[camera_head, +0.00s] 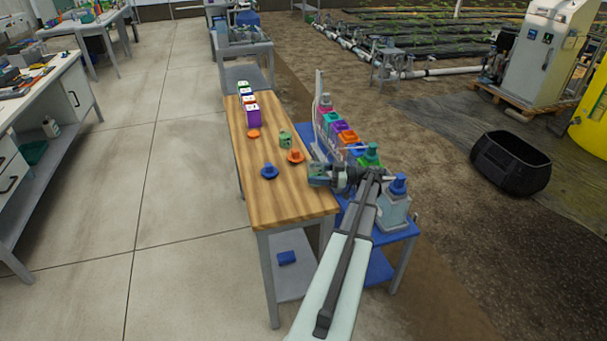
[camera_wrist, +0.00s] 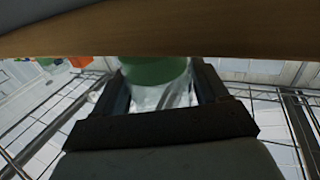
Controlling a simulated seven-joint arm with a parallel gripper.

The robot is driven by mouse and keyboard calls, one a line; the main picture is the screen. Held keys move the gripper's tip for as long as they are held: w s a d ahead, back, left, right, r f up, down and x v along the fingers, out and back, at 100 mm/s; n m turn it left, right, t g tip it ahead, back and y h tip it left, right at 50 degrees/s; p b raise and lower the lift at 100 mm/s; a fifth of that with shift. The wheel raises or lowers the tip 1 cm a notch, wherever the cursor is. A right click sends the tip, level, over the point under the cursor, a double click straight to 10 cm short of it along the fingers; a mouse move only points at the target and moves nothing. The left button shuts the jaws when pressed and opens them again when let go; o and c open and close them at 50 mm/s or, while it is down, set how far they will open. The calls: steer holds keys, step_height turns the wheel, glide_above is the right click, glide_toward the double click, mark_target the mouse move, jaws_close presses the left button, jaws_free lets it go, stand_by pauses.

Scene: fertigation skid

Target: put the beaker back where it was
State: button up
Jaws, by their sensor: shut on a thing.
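My gripper (camera_head: 326,175) is over the right edge of the wooden table (camera_head: 262,197) in the head view. In the wrist view its two dark fingers stand on either side of a clear vessel with green in it, which I take as the beaker (camera_wrist: 160,96). My gripper is shut on it. A brown wood-like band hides the far part of the beaker in the wrist view. In the head view the beaker is small and mostly hidden by my gripper. I cannot tell whether it touches the table.
A small green container (camera_head: 285,139), orange pieces (camera_head: 253,134) and a blue piece (camera_head: 269,171) stand on the table. A purple box (camera_head: 252,112) heads a row at the back. Coloured-top bottles (camera_head: 338,128) line the blue bench on the right. The table's front is clear.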

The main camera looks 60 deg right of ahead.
mark_target(308, 174)
steer(key=shift+x, duration=2.45)
steer(key=shift+f, duration=0.1)
steer(key=o, duration=1.2)
steer(key=shift+f, duration=0.15)
steer(key=shift+c, duration=0.2)
steer(key=shift+s+d, duration=0.1)
steer(key=v, duration=1.3)
steer(key=shift+s, duration=0.35)
